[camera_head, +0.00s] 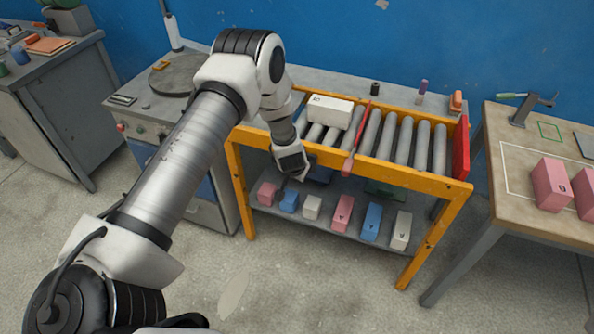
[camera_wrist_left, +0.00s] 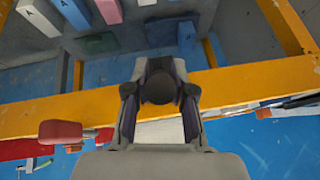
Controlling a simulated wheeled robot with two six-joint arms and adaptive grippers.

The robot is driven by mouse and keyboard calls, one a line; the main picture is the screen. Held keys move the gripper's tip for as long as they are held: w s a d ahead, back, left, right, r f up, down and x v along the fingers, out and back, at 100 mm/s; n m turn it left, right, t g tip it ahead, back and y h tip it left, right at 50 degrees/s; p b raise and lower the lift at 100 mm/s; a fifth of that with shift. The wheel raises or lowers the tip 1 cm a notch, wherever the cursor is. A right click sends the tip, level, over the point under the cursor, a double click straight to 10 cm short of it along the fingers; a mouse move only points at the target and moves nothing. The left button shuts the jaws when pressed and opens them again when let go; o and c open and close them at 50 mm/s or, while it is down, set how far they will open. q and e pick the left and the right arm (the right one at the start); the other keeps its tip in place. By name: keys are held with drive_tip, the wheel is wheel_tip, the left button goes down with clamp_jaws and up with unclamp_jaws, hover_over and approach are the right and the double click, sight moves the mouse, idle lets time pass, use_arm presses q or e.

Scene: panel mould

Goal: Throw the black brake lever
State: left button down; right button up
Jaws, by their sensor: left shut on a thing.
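The black brake lever shows in the left wrist view as a round black knob (camera_wrist_left: 159,88) between my two finger pads. My left gripper (camera_wrist_left: 159,105) is shut on this knob. In the head view my left gripper (camera_head: 292,172) is low at the front of the yellow roller frame (camera_head: 415,174), below its front rail. The lever's shaft and pivot are mostly hidden by my gripper and wrist. My right gripper is in neither view.
A red lever (camera_head: 350,163) stands at the frame's front, right of my gripper. A white block (camera_head: 331,110) lies on the rollers, with a red end stop (camera_head: 461,148) at right. Several coloured blocks sit on the lower shelf (camera_head: 320,226). A wooden table (camera_head: 515,163) stands at right.

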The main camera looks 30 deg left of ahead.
use_arm(q)
drive_tip(key=shift+w+r, duration=0.1)
drive_tip(key=c, duration=1)
unclamp_jaws()
drive_tip(key=shift+o, duration=0.2)
drive_tip(key=v, duration=1.2)
drive_tip(key=shift+f, duration=0.2)
